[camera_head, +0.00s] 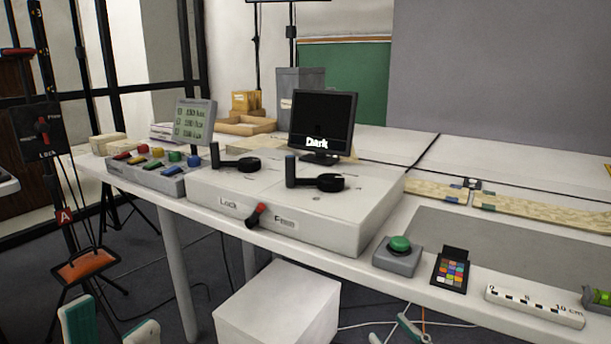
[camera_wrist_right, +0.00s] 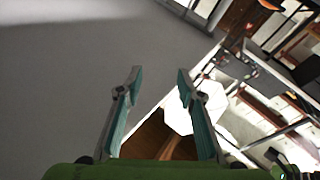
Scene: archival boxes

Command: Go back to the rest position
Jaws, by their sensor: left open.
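My left gripper (camera_head: 110,327) is at the bottom left edge of the head view. Its two teal and white fingers are apart with nothing between them, low in front of the table. My right gripper (camera_head: 393,334) shows only its fingertips at the bottom edge, in front of the table. In the right wrist view, its fingers (camera_wrist_right: 157,80) are spread apart and empty. The long white table (camera_head: 375,278) stands beyond both grippers, and neither touches it.
A white block (camera_head: 278,308) stands before the table. On the table are a white case (camera_head: 360,218) with black cranks and a red lever (camera_head: 256,215), a monitor (camera_head: 323,122), a green button (camera_head: 399,244), a colour chart (camera_head: 452,270) and a ruler (camera_head: 534,304). A tripod stands left.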

